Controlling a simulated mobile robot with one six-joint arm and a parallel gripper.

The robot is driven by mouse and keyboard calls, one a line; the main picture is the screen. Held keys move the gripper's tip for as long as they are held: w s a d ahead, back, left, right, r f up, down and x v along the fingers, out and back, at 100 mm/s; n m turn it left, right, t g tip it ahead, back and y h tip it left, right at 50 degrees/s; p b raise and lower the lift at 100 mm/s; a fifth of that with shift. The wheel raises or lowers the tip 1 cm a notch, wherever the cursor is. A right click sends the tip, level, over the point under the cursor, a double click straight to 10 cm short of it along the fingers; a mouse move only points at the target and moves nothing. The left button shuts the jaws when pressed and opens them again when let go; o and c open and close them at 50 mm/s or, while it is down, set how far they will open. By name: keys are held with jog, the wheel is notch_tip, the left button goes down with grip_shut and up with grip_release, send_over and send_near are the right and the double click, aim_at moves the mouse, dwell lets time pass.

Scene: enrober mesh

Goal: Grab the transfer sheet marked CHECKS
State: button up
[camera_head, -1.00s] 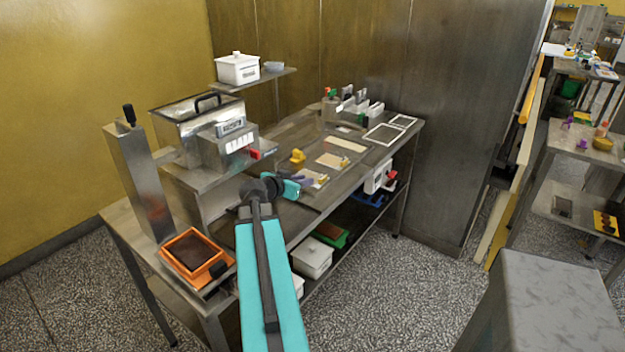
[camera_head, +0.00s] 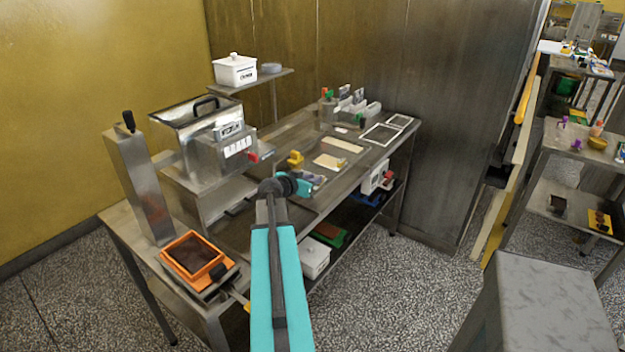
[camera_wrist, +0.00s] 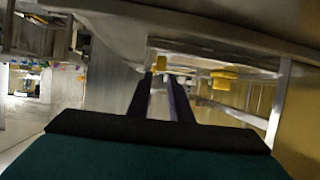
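Two pale cream sheets lie on the steel bench in the head view, one farther back (camera_head: 343,145) and one nearer (camera_head: 328,162). I cannot read any marking, so I cannot tell which is CHECKS. My gripper (camera_head: 318,182) is over the bench, just on the near side of the nearer sheet, and hides part of the bench top there. In the wrist view my gripper (camera_wrist: 160,80) shows two dark fingers with a gap between them and nothing held. A small yellow piece (camera_wrist: 158,70) shows beyond the fingertips.
A yellow block (camera_head: 295,158) stands left of the sheets; white frames (camera_head: 381,134) lie to the right. A steel machine (camera_head: 210,140) and an orange-rimmed tray (camera_head: 193,257) stand at the bench's left. A grey block (camera_head: 545,300) is at lower right.

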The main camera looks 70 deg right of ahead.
jog(key=shift+d, duration=0.1)
dwell(0.3)
jog(key=shift+p+x, duration=1.2)
jog(key=shift+x, duration=0.4)
jog(key=shift+p+x, duration=0.3)
jog(key=shift+x, duration=0.65)
grip_shut()
